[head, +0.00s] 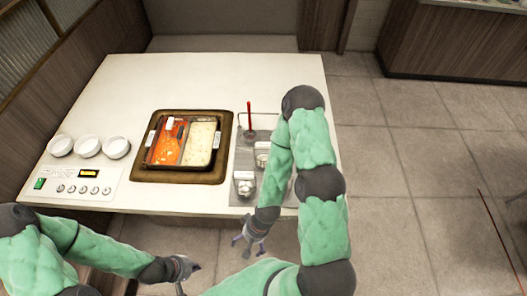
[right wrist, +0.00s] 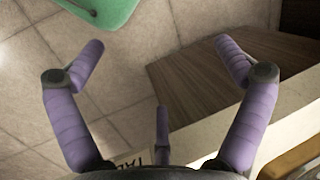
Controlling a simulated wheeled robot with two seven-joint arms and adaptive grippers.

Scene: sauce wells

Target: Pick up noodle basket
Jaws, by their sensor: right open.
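No noodle basket shows clearly. An upright red handle (head: 250,115) rises from the metal panel at the counter's right side; whether it belongs to the basket I cannot tell. My right arm hides part of that panel. My right gripper (head: 250,243) hangs off the counter's front edge, well short of the handle. In the right wrist view its purple fingers (right wrist: 165,75) are spread with nothing between them. My left gripper (head: 189,277) is low in front of the counter, its fingers apart and empty, touching nothing.
A divided pan (head: 150,157) of red and pale food sits in a brown-framed recess (head: 178,177) mid-counter. Several white bowls (head: 88,146) stand left, behind a control panel (head: 70,187). Small metal pots (head: 244,184) sit on the metal panel (head: 236,160). The counter's back (head: 200,75) is clear.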

